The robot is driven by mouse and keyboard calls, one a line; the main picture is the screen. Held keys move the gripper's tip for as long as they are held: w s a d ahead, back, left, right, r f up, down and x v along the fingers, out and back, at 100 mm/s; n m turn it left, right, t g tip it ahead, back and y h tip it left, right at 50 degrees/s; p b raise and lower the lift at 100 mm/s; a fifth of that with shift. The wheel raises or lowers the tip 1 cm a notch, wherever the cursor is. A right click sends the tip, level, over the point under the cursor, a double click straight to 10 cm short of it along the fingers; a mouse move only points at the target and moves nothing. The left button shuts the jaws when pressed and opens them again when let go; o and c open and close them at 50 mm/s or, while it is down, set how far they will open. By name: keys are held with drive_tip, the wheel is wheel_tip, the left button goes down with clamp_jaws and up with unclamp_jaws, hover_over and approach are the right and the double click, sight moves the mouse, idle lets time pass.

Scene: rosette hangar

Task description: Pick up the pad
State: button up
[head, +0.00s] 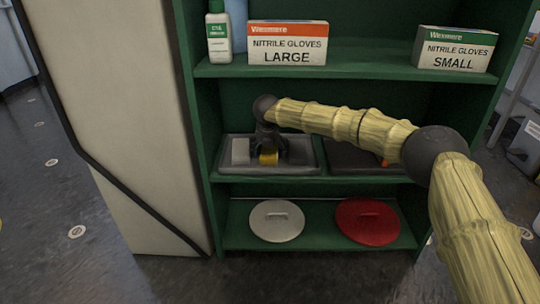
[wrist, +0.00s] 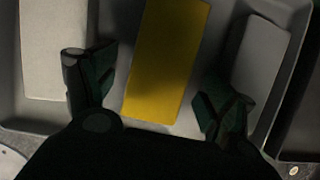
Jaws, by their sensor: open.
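A yellow rectangular pad (head: 268,159) lies in a grey tray (head: 312,169) on the middle shelf of the green rack. In the wrist view the yellow pad (wrist: 170,60) is in the centre, between the two fingers of my gripper (wrist: 155,92). The fingers are open, with a gap on each side of the pad. A pale grey-white pad (wrist: 55,50) lies left of it and a darker grey pad (wrist: 262,60) right of it. In the head view my gripper (head: 268,146) reaches down into the tray and hides part of its contents.
A dark tray (head: 350,160) stands beside the grey tray, partly behind my arm. Glove boxes (head: 287,50) (head: 455,50) and a bottle (head: 218,38) stand on the shelf above. A white lid (head: 276,222) and a red lid (head: 366,221) lie below.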

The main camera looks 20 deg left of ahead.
sight(270, 150)
drive_tip(key=c, duration=1.1)
drive_tip(key=shift+c, duration=0.2)
drive_tip(key=shift+r+p, duration=0.35)
drive_tip(key=shift+r, duration=0.2)
wheel_tip(270, 150, up, 3)
drive_tip(key=shift+r+p, duration=0.1)
drive_tip(key=shift+p, duration=0.7)
drive_tip(key=shift+s+d+f, duration=0.15)
drive_tip(key=shift+s+f, duration=0.15)
drive_tip(key=shift+s, duration=0.05)
drive_tip(key=s+d+r+p, duration=0.1)
drive_tip(key=s+d+p, duration=0.2)
drive_tip(key=s, duration=1.1)
drive_tip(key=shift+d+p, duration=0.3)
drive_tip(key=shift+d, duration=1.25)
drive_tip(key=shift+r, duration=0.1)
